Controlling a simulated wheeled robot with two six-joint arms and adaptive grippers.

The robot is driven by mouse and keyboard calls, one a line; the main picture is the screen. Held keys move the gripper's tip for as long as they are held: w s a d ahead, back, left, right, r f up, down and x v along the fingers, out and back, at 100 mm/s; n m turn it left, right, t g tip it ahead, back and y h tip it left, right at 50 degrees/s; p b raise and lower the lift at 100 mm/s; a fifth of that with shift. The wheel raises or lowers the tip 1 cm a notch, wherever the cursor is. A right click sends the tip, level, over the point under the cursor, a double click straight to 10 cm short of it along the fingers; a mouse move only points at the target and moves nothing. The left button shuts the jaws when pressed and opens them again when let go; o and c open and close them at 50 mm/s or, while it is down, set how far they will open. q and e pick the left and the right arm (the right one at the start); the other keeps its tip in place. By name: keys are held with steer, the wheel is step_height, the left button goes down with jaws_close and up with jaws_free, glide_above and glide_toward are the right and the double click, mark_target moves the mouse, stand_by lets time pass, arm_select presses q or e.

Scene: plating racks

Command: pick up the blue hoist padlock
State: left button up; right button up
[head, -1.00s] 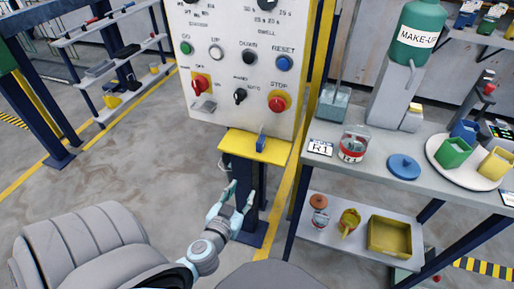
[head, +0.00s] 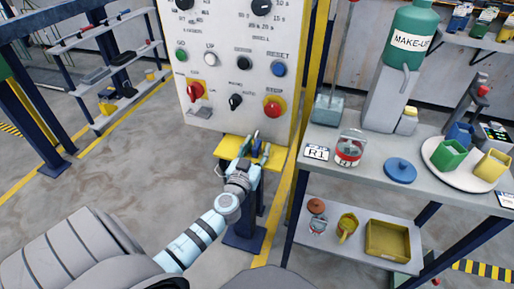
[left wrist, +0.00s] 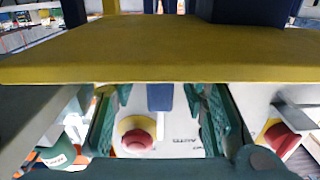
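The blue hoist padlock (head: 256,142) stands on the yellow ledge (head: 227,149) under the control panel. In the left wrist view the padlock (left wrist: 160,97) shows as a blue block, partly hidden by the ledge edge (left wrist: 160,62). My left gripper (head: 255,150) is at the ledge with its fingers on either side of the padlock. In the left wrist view the left gripper (left wrist: 158,115) is open, with gaps between the padlock and both green finger pads. My right gripper is not in view.
The control panel (head: 235,100) with knobs and red buttons rises right behind the ledge. A grey bench (head: 380,185) with a jar (head: 350,147), a blue lid (head: 400,170) and cups on a plate stands to the right. Open floor lies left of the post.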

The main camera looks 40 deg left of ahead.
arm_select(q)
steer(key=shift+s, duration=0.1)
jaws_close()
steer(key=shift+r, duration=0.15)
